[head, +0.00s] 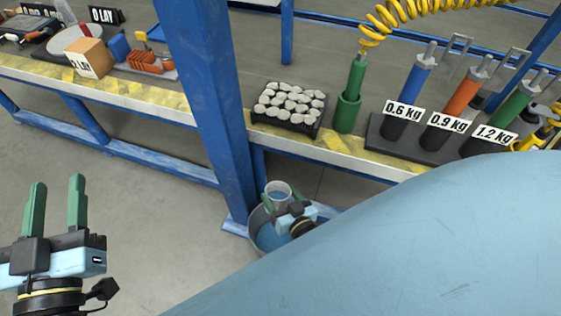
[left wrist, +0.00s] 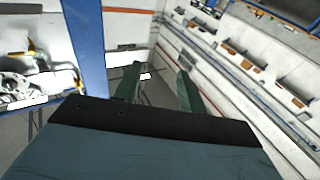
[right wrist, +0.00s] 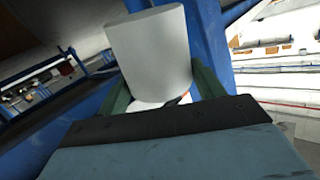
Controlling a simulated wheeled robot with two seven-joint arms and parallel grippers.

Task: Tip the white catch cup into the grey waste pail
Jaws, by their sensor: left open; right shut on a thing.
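The white catch cup (head: 278,190) is held by my right gripper (head: 281,207), which is shut on it. In the head view the cup's round mouth faces up and it looks close to upright. In the right wrist view the cup (right wrist: 152,50) stands between the green fingers. The grey waste pail (head: 258,241) is on the floor directly below, by the blue post. Its inside looks blue; my right gripper and arm hide much of it. My left gripper (head: 57,182) is open and empty at the lower left, far from the pail.
A blue post (head: 205,100) rises beside the pail and carries the bench edge (head: 330,150). My right arm covers the lower right.

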